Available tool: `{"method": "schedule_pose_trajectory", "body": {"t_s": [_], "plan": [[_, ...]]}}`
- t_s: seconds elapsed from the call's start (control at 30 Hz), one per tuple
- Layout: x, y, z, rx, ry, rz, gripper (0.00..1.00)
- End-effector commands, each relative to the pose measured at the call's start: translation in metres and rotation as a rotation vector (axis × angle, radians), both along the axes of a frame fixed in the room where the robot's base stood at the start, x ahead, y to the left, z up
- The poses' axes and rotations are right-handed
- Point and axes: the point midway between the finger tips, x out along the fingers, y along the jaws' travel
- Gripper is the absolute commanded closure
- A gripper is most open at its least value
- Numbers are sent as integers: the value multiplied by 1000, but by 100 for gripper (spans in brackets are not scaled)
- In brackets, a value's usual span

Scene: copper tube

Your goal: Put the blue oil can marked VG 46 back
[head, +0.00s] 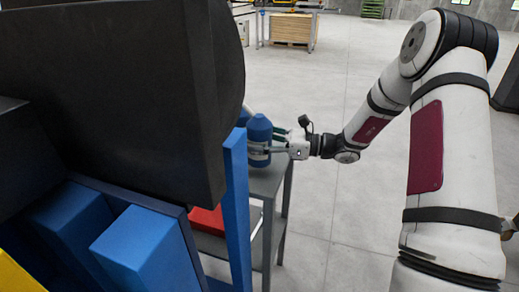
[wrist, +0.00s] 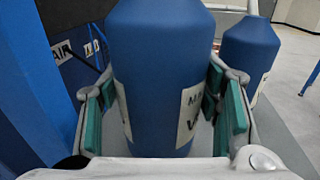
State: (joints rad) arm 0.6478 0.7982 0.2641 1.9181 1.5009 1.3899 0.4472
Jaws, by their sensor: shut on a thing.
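A blue oil can (head: 259,130) is at the top of a grey cart, with a pale label band around it. In the wrist view the can (wrist: 155,60) fills the middle, upright, between the green pads. Its label is only partly visible, showing an "M" and a "V"; the grade number is hidden. My gripper (head: 273,148) reaches it from the right and is shut on it. In the wrist view my gripper (wrist: 160,95) has one finger on each side of the can. I cannot tell whether the can's base touches the cart top.
A second blue can (wrist: 249,50) stands close behind, to the right in the wrist view. The grey cart (head: 268,180) has a red item (head: 208,220) on a lower shelf. A blue post (head: 237,205) and large dark machine (head: 120,90) crowd the left. Open floor lies to the right.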

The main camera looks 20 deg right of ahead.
Motion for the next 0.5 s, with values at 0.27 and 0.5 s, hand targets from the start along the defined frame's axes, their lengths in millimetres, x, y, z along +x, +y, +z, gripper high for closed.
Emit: {"method": "schedule_pose_trajectory", "body": {"t_s": [0.27,0.5], "plan": [[0,0,-27,1,0,0,91],[-1,0,-28,1,0,0,91]]}}
